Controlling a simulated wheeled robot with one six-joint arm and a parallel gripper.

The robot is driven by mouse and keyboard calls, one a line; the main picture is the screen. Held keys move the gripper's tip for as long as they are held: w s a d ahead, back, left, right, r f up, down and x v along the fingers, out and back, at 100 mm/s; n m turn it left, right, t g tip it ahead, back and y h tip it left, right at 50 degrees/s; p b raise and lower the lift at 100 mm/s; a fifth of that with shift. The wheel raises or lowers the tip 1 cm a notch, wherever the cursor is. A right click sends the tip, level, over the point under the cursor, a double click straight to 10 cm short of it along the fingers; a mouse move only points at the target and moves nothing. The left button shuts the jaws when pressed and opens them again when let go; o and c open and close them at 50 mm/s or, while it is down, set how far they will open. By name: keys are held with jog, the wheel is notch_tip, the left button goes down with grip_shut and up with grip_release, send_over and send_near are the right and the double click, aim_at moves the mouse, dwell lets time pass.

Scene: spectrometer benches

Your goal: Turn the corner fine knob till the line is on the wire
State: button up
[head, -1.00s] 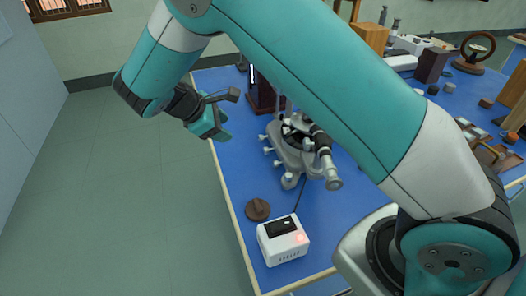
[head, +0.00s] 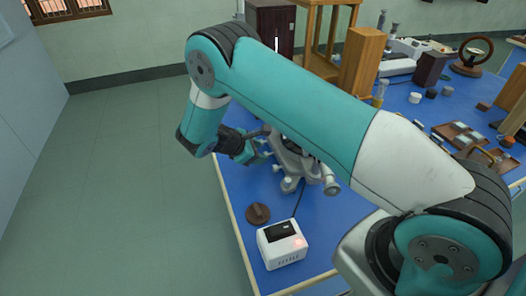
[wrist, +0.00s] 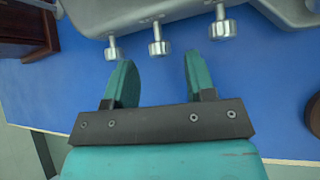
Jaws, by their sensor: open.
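The spectrometer (head: 292,162) is a grey metal instrument on the blue bench, partly hidden behind my arm in the head view. In the wrist view its grey base (wrist: 180,12) runs along the top, with silver knobs on short stems: a left knob (wrist: 112,51), a middle knob (wrist: 157,46) and a larger right knob (wrist: 223,28). Which is the corner fine knob I cannot tell. My gripper (wrist: 160,62) is open and empty, its teal fingers just short of the knobs; the middle knob lies between their lines. The line and wire are not visible.
A white box (head: 282,256) with a dark window and reddish light stands at the bench's near end, beside a brown round piece (head: 258,214). A dark wooden housing (head: 268,22) with a bright slit stands behind. Floor at left is clear.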

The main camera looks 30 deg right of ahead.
jog(key=shift+x, duration=1.45)
jog(key=shift+c, duration=0.4)
jog(key=c, duration=0.8)
jog(key=shift+c, duration=0.2)
jog(key=shift+t, duration=0.3)
jog(key=shift+s+a+f+m+t+h+b, duration=0.1)
jog(key=shift+f+m+t+h+b, duration=0.1)
jog(key=shift+m+t+b, duration=0.25)
jog(key=shift+s+f+m+t+h+b, duration=0.1)
jog(key=shift+m+t+h+b, duration=0.15)
jog(key=shift+t+b, duration=0.25)
jog(key=shift+s+m+t+h+b, duration=0.1)
jog(key=shift+m+t+h+b, duration=0.15)
jog(key=shift+m+t+b, duration=0.45)
jog(key=shift+r+t, duration=0.1)
jog(key=shift+t, duration=0.15)
